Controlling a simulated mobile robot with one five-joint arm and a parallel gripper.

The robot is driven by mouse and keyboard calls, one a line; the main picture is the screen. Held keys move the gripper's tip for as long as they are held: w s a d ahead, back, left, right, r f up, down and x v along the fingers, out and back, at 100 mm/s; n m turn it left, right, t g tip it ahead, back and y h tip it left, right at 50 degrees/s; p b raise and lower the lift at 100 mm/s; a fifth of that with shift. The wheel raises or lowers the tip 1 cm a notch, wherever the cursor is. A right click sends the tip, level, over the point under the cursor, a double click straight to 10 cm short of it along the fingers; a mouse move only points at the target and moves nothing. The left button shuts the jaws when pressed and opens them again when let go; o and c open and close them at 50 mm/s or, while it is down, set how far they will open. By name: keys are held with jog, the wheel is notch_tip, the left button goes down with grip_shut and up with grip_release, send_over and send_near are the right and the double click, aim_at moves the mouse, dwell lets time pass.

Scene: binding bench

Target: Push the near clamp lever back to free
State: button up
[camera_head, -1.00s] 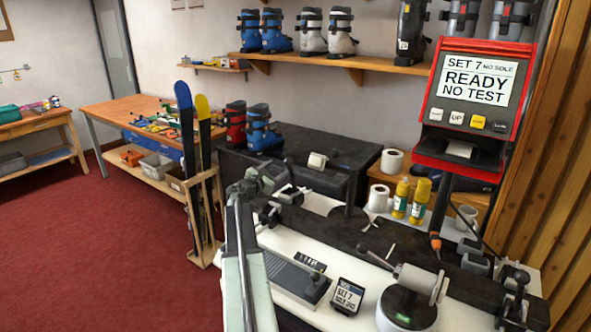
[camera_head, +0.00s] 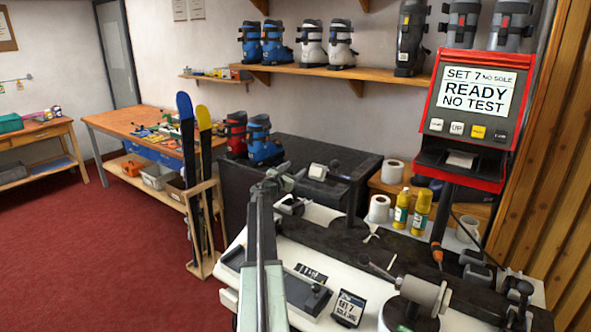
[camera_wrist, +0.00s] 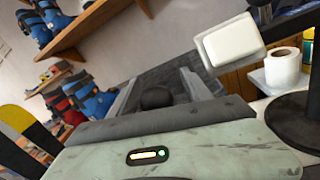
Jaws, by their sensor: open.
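My gripper (camera_head: 289,190) is over the left back part of the white bench (camera_head: 232,262), seen from behind my arm. In the wrist view my gripper (camera_wrist: 160,92) has its two grey fingers apart. A dark round knob (camera_wrist: 157,97) shows between them; I cannot tell whether they touch it. It may be the clamp lever's end, but its shaft is hidden. In the head view a dark and white clamp part (camera_head: 291,206) sits just below my gripper, partly covered.
A white block (camera_wrist: 230,42) on a dark arm is right of my fingers in the wrist view. A red-framed display (camera_head: 470,105) reads "READY NO TEST". Yellow bottles (camera_head: 410,210) and paper rolls (camera_head: 380,208) stand behind. Skis (camera_head: 195,170) stand at left.

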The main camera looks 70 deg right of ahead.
grip_shut()
